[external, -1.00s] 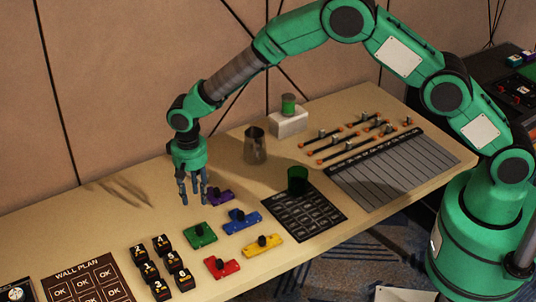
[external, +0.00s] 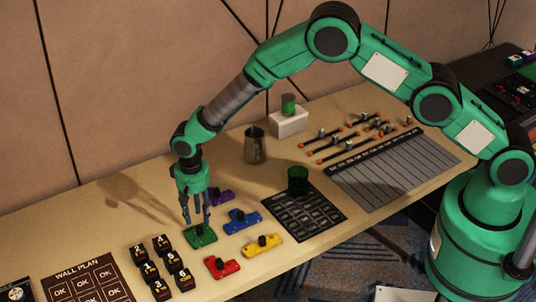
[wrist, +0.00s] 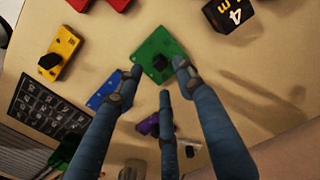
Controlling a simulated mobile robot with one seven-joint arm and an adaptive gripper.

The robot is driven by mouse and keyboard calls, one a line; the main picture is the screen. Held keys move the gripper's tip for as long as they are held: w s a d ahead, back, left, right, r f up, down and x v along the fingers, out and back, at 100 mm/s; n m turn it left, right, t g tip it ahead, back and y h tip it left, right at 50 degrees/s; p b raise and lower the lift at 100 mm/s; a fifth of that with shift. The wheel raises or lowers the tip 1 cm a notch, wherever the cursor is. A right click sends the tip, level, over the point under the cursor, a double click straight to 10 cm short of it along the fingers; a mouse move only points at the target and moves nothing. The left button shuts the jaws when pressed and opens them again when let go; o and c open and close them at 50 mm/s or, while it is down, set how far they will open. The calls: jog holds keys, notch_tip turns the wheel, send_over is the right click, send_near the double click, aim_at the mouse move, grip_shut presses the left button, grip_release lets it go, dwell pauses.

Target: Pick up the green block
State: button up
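The green block (external: 201,237) is a flat green plate with a black knob on top, lying on the table. It also shows at the top middle of the wrist view (wrist: 158,55). My gripper (external: 195,219) is above the block, fingers pointing down, and its fingertips partly cover the block in the external view. In the wrist view my gripper (wrist: 160,85) has its three fingers spread, with the block just beyond the tips and nothing between them. I cannot tell whether any fingertip touches the block.
Purple (external: 220,196), blue (external: 242,221), yellow (external: 262,246) and red (external: 221,267) knobbed blocks lie close by on the right and in front. Black numbered cubes (external: 162,268) stand to the left. A metal cup (external: 255,146) stands farther back. The table behind left is clear.

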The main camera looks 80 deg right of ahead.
aim_at(199, 227)
jog(key=shift+f, duration=0.1)
dwell(0.3)
jog(key=shift+f, duration=2.5)
jog(key=shift+c, duration=0.3)
grip_shut()
